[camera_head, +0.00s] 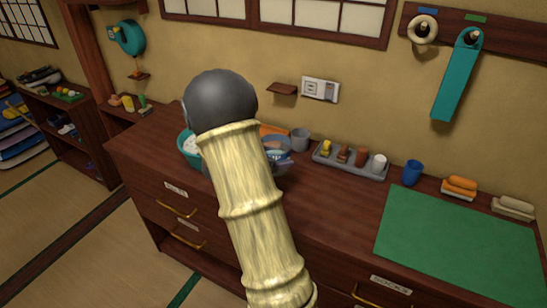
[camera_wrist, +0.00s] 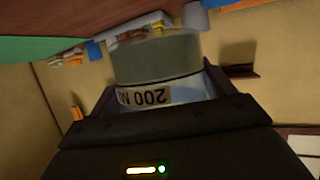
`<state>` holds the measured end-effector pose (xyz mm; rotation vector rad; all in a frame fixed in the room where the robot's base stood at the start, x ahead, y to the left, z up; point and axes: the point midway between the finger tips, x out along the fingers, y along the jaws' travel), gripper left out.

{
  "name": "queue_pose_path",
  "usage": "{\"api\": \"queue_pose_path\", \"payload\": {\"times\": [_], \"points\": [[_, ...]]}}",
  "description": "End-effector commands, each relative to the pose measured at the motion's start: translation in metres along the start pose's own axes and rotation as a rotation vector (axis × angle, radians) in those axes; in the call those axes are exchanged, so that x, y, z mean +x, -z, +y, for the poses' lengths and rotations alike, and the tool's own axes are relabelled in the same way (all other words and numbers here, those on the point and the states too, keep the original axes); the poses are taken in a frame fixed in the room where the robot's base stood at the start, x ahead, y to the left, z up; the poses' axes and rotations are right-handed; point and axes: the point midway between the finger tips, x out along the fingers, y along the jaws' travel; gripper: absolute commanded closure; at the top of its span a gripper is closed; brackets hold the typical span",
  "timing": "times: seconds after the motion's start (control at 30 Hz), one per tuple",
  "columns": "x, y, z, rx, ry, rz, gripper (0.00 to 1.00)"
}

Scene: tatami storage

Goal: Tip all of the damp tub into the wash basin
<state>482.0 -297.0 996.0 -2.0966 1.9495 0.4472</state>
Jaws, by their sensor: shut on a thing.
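In the wrist view my gripper (camera_wrist: 160,92) is shut on a grey-green tub (camera_wrist: 155,58) with a pale band reading "200 M". The lettering is upside down in that picture, where the counter also lies at the top. The tub's contents are not visible.
A blue cup (camera_head: 412,172) and a green mat (camera_head: 455,245) are to the right. The counter's front strip (camera_head: 325,215) is clear. A small wall shelf (camera_head: 282,88) juts out behind.

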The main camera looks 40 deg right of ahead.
Motion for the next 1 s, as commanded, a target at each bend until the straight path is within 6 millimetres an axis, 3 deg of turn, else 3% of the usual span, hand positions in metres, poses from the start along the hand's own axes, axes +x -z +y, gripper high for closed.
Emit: {"api": "queue_pose_path", "payload": {"times": [0.47,0.7,1.0], "points": [[-0.012,0.013,-0.013,-0.048,0.107,0.003,0.50],[-0.037,0.016,-0.041,-0.135,0.314,0.007,0.50],[-0.081,0.001,-0.075,-0.254,0.601,0.015,0.50]]}}
